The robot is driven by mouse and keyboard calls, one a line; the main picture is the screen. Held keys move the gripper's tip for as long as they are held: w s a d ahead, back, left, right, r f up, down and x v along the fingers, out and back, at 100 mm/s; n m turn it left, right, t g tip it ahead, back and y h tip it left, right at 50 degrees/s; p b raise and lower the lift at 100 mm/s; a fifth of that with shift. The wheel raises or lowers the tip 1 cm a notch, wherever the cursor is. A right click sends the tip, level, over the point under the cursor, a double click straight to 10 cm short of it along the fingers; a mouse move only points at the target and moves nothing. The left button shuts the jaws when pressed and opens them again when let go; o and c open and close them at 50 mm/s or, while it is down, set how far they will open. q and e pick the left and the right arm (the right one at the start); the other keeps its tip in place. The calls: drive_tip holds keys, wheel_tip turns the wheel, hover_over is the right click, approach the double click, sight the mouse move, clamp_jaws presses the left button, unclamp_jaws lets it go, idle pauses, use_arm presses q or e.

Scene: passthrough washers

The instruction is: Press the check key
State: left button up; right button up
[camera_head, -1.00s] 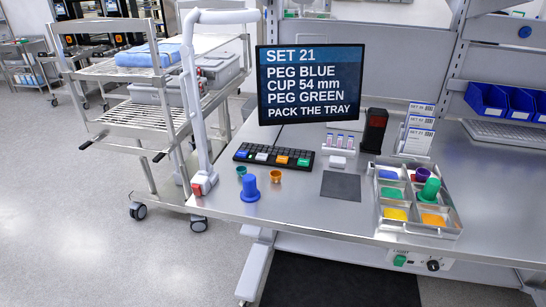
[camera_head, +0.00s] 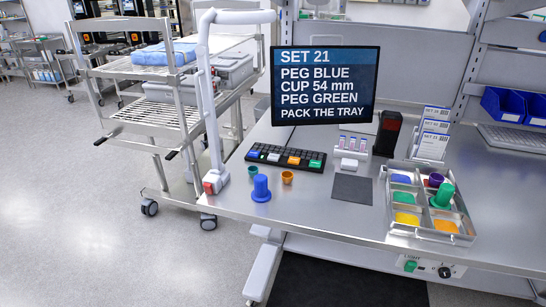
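The key marks are too small to read, so I cannot tell which one is the check key. The monitor (camera_head: 320,84) reads SET 21, PEG BLUE, CUP 54 mm, PEG GREEN, PACK THE TRAY. Neither of my grippers is in view, and nothing touches the keyboard.
In front of the keyboard stand a blue peg (camera_head: 261,188), a small teal cup (camera_head: 253,171) and an orange cup (camera_head: 287,177). A metal tray (camera_head: 387,205) at right holds a green peg (camera_head: 442,195) and purple cup (camera_head: 435,180). A dark mat (camera_head: 352,189) lies bare between.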

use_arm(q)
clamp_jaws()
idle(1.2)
